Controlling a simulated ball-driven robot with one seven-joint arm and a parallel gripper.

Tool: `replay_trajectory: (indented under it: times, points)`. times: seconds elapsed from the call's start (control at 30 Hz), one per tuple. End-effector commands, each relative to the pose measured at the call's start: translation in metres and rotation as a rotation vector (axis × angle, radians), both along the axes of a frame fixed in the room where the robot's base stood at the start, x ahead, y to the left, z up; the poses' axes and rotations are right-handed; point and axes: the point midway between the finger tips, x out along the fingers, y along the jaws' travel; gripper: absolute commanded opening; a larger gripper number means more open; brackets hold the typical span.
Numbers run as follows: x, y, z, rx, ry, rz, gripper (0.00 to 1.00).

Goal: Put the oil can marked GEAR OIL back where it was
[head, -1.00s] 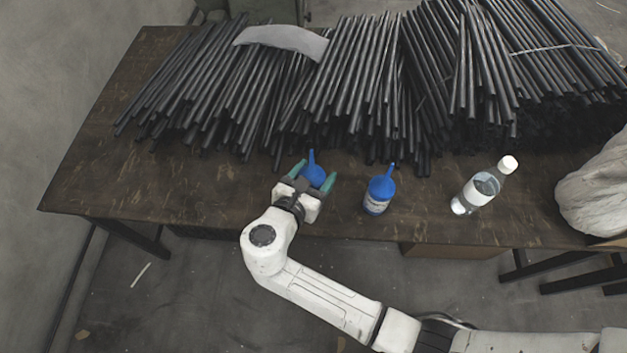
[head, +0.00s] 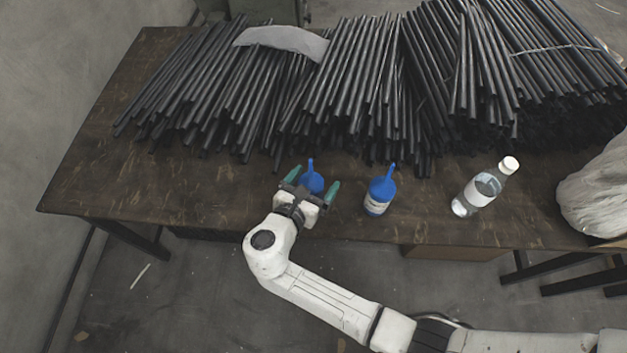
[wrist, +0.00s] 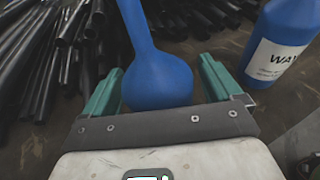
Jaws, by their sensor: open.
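A blue oil can with a thin spout (head: 312,183) is between the spread green fingers of my gripper (head: 314,181), near the table's front edge. In the wrist view the can (wrist: 160,80) has a gap to each finger; its label and base are hidden, so I cannot read its marking. It looks upright on the table. A second blue can (head: 380,191) stands to the right, apart from my gripper; in the wrist view its white label (wrist: 275,60) begins "WA".
A clear bottle with a white cap (head: 484,187) is farther right, then a pale sack (head: 597,190) at the right edge. Stacked dark rods (head: 350,90) fill the back of the wooden table (head: 90,180). The table's left part is clear.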

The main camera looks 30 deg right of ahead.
Motion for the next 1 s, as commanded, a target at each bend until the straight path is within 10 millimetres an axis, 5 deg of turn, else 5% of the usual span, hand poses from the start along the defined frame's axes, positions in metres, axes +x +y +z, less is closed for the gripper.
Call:
replay_trajectory:
  times: [0.27,0.7,1.0]
  points:
    - [-0.002,0.004,0.003,0.0,-0.001,0.002,0.92]
    - [-0.041,0.069,0.026,0.001,-0.001,0.005,0.92]
    - [-0.058,0.096,0.037,0.0,-0.002,0.001,0.92]
